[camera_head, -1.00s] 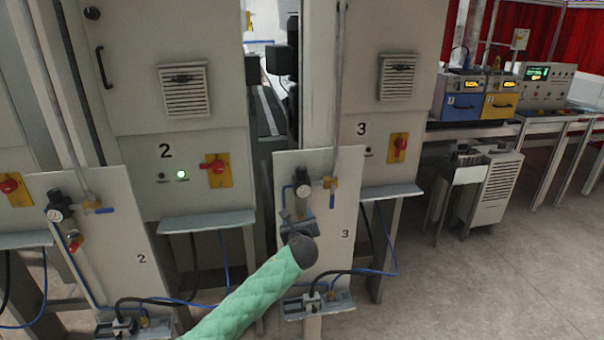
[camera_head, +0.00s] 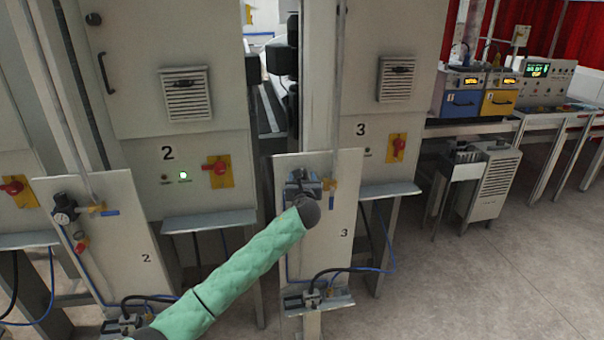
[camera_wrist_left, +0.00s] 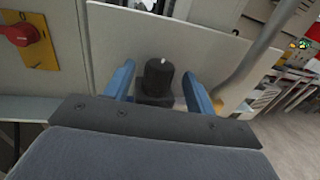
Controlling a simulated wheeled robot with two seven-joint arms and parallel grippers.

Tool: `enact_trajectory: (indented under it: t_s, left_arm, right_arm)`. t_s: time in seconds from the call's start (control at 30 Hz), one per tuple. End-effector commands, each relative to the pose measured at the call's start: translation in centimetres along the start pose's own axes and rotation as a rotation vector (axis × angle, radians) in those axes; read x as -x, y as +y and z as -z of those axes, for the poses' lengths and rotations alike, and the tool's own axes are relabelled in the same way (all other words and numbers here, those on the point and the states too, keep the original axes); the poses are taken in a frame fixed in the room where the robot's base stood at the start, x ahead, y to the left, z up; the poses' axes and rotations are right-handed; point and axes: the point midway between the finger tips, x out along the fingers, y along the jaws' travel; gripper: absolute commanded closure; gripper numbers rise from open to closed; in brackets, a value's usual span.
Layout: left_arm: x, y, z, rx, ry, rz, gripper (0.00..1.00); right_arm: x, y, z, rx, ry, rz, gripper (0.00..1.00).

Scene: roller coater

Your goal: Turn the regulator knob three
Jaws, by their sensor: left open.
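The regulator knob (camera_wrist_left: 159,75) on panel three is a black cylinder with a small white mark on top, in the left wrist view. My left gripper (camera_wrist_left: 157,84) is open, with one blue finger on each side of the knob and a gap to each. In the head view my left gripper (camera_head: 303,185) is in front of the upper part of panel three (camera_head: 320,247). It and my wrist hide the regulator and its gauge there. My right gripper is not in view.
A yellow valve with a blue handle (camera_head: 331,188) and a vertical pipe (camera_head: 338,100) are close to the right of my gripper. Cabinet three's red switch (camera_head: 398,147) is further right. Panel two (camera_head: 123,255) stands left. Open floor lies to the right.

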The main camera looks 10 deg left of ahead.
Motion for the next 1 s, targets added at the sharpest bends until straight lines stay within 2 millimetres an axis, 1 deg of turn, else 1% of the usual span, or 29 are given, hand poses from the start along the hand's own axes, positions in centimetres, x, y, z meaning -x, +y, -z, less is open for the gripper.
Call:
enact_trajectory:
  t_s: [0.1,0.37,0.5,0.6,0.87,1.0]
  left_arm:
    - [-0.51,0.0,0.0,0.001,0.001,0.0,0.45]
    - [-0.59,0.02,0.05,0.001,0.0,0.0,0.45]
    - [-0.58,0.02,0.04,0.001,0.0,0.0,0.72]
    - [-0.58,0.03,0.04,0.001,0.0,0.0,0.89]
    - [-0.57,-0.1,0.07,0.001,0.0,-0.021,0.89]
    - [-0.59,-0.28,0.11,0.002,0.001,-0.073,0.89]
  right_arm:
    - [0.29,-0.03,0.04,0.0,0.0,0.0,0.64]
    - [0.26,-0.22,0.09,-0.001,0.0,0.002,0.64]
    - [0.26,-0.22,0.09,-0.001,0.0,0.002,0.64]
    - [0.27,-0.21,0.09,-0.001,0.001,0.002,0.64]
    - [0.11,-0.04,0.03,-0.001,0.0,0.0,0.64]
    - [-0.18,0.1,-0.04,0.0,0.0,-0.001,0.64]
